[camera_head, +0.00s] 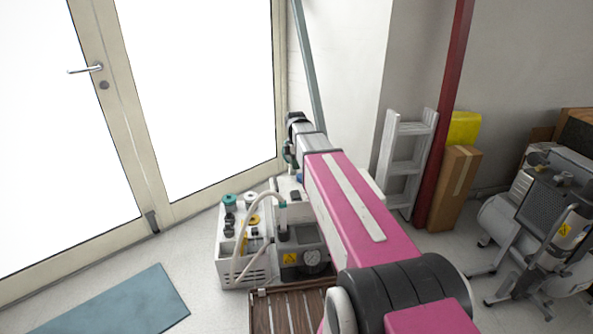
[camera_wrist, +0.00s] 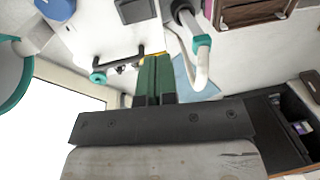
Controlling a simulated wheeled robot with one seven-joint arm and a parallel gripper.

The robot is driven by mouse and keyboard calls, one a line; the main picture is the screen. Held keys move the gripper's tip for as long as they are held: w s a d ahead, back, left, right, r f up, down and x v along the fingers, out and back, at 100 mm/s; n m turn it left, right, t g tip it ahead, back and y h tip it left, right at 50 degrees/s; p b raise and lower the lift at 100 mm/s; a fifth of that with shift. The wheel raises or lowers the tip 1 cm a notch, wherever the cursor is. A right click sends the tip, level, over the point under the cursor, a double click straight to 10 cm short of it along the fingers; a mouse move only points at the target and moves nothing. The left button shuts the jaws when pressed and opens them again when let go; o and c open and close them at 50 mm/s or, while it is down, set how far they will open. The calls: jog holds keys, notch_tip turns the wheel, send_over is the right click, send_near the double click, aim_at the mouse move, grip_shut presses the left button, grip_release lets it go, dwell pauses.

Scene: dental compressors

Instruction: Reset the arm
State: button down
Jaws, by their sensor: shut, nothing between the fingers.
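My pink and grey arm reaches forward over the compressor unit in the head view, with its wrist end above the back of the unit. My gripper (camera_wrist: 154,62) shows in the wrist view with its green fingers together and nothing between them. The fingers point toward the white top of a unit with a dark handle bar and teal knob (camera_wrist: 98,77). I cannot tell whether the fingertips touch anything. In the head view the fingers are hidden or too small to make out. The white dental compressor unit (camera_head: 230,262) stands on the floor beneath my arm, with a pale hose and gauge.
A glazed door (camera_head: 150,215) stands at left, with a blue mat (camera_head: 130,305) on the floor before it. A slatted wooden piece (camera_head: 285,312) lies in front of the unit. A white step ladder (camera_head: 404,165), red post (camera_head: 445,120), cardboard box (camera_head: 453,190) and another compressor (camera_head: 545,215) stand at right.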

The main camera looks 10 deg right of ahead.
jog(key=shift+r, duration=0.1)
jog(key=s+d+f+m, duration=0.1)
jog(key=s+f+m, duration=0.6)
jog(key=s+m, duration=0.2)
jog(key=s+f+m+t, duration=0.1)
jog(key=s+f+m, duration=0.6)
jog(key=s+m, duration=0.2)
jog(key=shift+s+d+f, duration=0.25)
jog(key=shift+s+d, duration=0.15)
jog(key=shift+s, duration=0.65)
